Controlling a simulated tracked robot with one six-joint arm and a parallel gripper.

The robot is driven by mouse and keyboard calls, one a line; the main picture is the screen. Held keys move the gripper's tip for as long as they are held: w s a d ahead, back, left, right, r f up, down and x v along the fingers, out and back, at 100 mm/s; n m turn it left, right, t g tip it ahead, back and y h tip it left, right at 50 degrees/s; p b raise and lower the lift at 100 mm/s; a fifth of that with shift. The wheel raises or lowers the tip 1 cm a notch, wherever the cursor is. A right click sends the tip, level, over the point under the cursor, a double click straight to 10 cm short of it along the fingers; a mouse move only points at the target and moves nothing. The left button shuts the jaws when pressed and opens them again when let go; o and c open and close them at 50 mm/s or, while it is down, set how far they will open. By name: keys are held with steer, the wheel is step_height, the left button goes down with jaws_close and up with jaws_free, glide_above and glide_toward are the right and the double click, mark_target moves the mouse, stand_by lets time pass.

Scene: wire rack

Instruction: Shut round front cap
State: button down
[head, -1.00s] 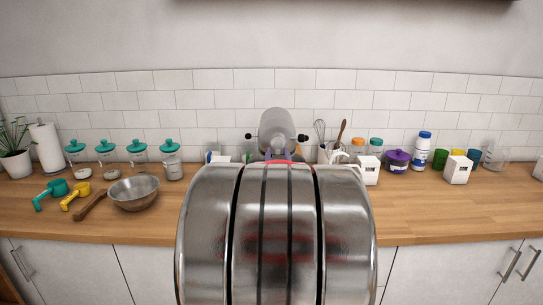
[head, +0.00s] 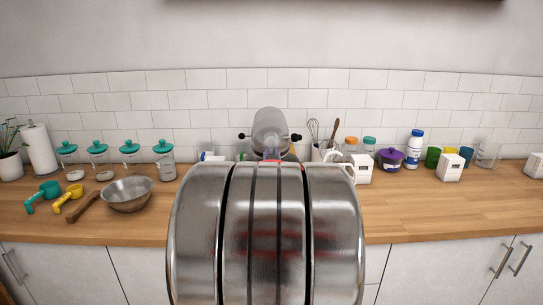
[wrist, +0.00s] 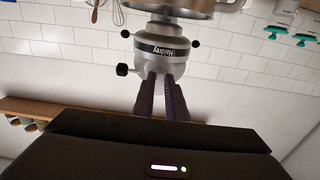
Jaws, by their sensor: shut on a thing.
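A silver stand mixer (head: 270,128) stands at the back of the counter, straight ahead. In the wrist view it shows upside down, with a dark label band (wrist: 163,50) and black knobs at its sides. My gripper (wrist: 163,76) reaches up to the rounded silver front below that band. Its two dark fingers are close together, shut on the round front cap. The cap is mostly hidden by the fingertips and I cannot make out its hinge or edge. In the head view my arm hides the lower part of the mixer and most of the gripper.
A metal bowl (head: 127,194), measuring cups and teal-lidded jars stand left of the mixer. A whisk holder, a white box (head: 362,168), a purple pot (head: 390,158) and bottles stand to the right. The counter front right (head: 430,210) is clear.

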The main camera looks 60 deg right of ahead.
steer(key=shift+d+f, duration=0.1)
steer(key=shift+f, duration=0.05)
steer(key=shift+w+d+f+t+h, duration=0.2)
steer(key=shift+d+f+t+h, duration=0.15)
steer(key=shift+h, duration=0.45)
steer(key=shift+r, duration=0.2)
steer(key=c, duration=1.8)
jaws_free()
steer(key=shift+o, duration=0.2)
steer(key=shift+a, duration=0.1)
